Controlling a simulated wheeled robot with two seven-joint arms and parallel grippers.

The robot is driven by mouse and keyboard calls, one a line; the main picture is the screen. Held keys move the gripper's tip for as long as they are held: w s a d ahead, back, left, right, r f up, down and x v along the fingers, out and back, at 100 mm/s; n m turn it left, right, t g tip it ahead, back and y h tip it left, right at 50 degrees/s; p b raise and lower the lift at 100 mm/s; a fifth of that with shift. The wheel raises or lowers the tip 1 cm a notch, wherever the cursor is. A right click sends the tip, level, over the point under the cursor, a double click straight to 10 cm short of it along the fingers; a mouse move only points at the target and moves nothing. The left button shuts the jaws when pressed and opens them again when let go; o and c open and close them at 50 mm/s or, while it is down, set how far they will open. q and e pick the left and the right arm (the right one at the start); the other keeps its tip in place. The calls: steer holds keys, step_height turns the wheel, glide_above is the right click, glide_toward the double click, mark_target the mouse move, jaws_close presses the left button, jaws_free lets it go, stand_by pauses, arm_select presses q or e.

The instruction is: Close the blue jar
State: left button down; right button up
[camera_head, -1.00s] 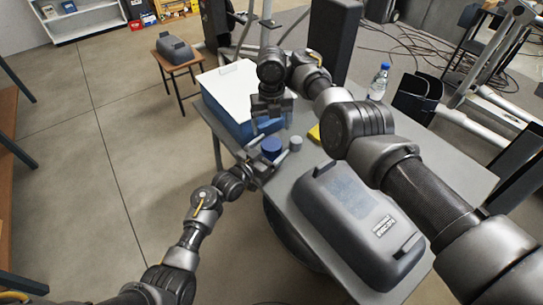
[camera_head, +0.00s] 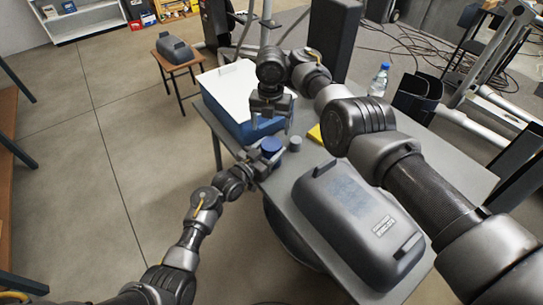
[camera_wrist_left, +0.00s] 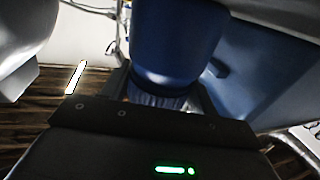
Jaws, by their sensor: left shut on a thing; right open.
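A small grey cylinder (camera_head: 295,145) stands just right of the jar. A blue box with a white top (camera_head: 226,88) lies behind. A yellow item (camera_head: 315,133), a water bottle (camera_head: 379,80) and a large grey case (camera_head: 360,225) are also on the table (camera_head: 455,172).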

mark_target(271, 144)
steer(key=m, duration=0.7)
steer(key=shift+m, duration=0.4)
steer(key=m, duration=0.4)
steer(key=shift+m, duration=0.3)
steer(key=m, duration=1.3)
steer(key=shift+d+m, duration=0.1)
steer(key=shift+m, duration=0.3)
steer(key=shift+f, duration=4)
steer(key=shift+c, duration=0.5)
